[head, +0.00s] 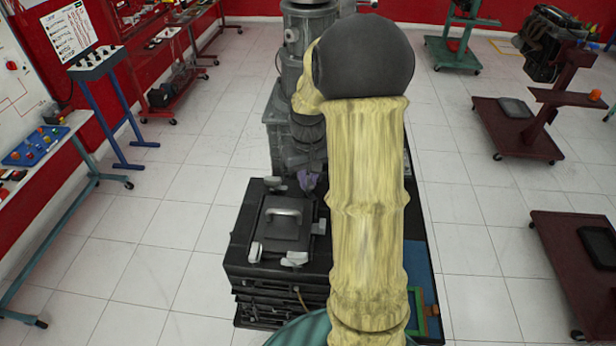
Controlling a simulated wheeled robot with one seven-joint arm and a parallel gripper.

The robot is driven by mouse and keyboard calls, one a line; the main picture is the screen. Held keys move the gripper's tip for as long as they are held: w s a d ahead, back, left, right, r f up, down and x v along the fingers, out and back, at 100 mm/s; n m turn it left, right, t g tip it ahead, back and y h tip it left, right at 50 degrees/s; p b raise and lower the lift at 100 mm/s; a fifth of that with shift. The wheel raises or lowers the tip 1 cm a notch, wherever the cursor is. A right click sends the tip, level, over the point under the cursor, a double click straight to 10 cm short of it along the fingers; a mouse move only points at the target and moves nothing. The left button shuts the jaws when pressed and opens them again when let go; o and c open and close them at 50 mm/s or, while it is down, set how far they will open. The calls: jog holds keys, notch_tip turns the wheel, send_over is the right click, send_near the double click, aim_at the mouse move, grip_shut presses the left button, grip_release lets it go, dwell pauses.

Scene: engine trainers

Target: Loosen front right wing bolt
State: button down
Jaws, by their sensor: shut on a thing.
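A black box (240,225) with a square lid (283,229) and a pale handle (284,212) stands below the middle of the view. Pale wing bolts show at the lid's near left (255,252), near edge (295,259), right edge (319,227) and far edge (273,183). My gripper (308,182) is small and dim at the lid's far right corner, pointing down. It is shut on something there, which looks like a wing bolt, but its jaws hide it. My yellow-sleeved arm covers the box's right side.
A tall grey machine (283,125) stands right behind the box. A blue and green tray (418,295) shows right of my arm. Red wheeled stands (510,130) are to the right and a bench (50,170) to the left. The tiled floor between is clear.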

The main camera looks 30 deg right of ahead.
aim_at(308, 180)
jog(key=n+p, duration=0.1)
jog(key=n, duration=0.5)
jog(key=shift+r+n, duration=0.15)
jog(key=shift+n, duration=0.15)
jog(key=n+p, duration=0.2)
jog(key=n, duration=0.3)
jog(key=shift+w+n, duration=0.1)
jog(key=shift+n, duration=0.2)
jog(key=c, duration=1.4)
grip_release()
notch_tip(308, 180, up, 17)
jog(key=b, duration=0.3)
jog(key=shift+r, duration=0.15)
